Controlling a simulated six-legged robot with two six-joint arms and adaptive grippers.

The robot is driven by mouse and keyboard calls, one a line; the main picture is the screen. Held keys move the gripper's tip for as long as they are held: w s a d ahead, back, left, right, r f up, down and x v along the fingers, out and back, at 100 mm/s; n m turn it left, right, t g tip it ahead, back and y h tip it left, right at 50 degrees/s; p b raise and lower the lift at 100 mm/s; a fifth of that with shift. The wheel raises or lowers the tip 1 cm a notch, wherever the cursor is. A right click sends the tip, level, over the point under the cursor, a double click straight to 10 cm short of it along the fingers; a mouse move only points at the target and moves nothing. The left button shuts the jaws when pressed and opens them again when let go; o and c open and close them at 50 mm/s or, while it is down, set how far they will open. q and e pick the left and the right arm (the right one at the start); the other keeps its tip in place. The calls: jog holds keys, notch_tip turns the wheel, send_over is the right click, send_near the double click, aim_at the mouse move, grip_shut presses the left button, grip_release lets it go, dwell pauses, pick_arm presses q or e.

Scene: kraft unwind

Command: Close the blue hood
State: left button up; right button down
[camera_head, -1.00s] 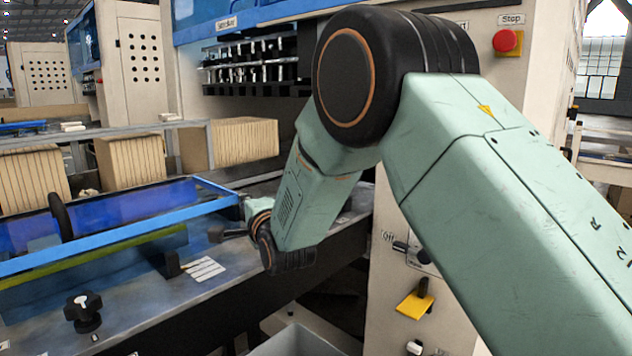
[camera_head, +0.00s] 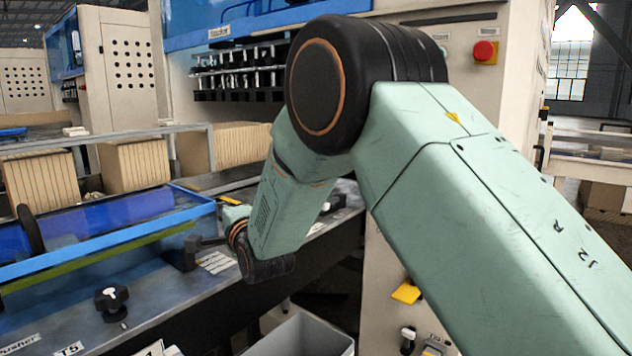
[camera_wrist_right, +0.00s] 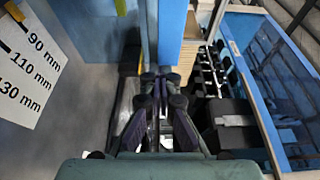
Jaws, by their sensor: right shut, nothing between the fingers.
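The blue hood (camera_head: 120,236), a see-through cover with a bright blue frame, lies low over the grey machine deck at the left of the head view. A blue bar, which looks like its frame, stands upright in the right wrist view (camera_wrist_right: 171,32). My right gripper (camera_head: 210,242) is at the hood's right end, near a black block on the deck; its fingers are small and partly hidden by my wrist. In the wrist view the fingers (camera_wrist_right: 160,92) are together and empty, close to the blue bar. Contact cannot be told. My left gripper is out of view.
A black knob (camera_head: 111,300) stands on the deck in front of the hood. Kraft stacks (camera_head: 135,163) stand behind. A grey bin (camera_head: 305,338) is below the deck edge. A red stop button (camera_head: 484,51) is at upper right.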

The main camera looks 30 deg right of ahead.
jog(key=shift+s+a+r, duration=0.1)
jog(key=shift+s+a, duration=0.05)
jog(key=shift+a, duration=0.45)
jog(key=shift+d, duration=0.3)
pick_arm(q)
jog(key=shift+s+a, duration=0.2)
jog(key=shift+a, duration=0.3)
pick_arm(e)
jog(key=shift+a, duration=0.15)
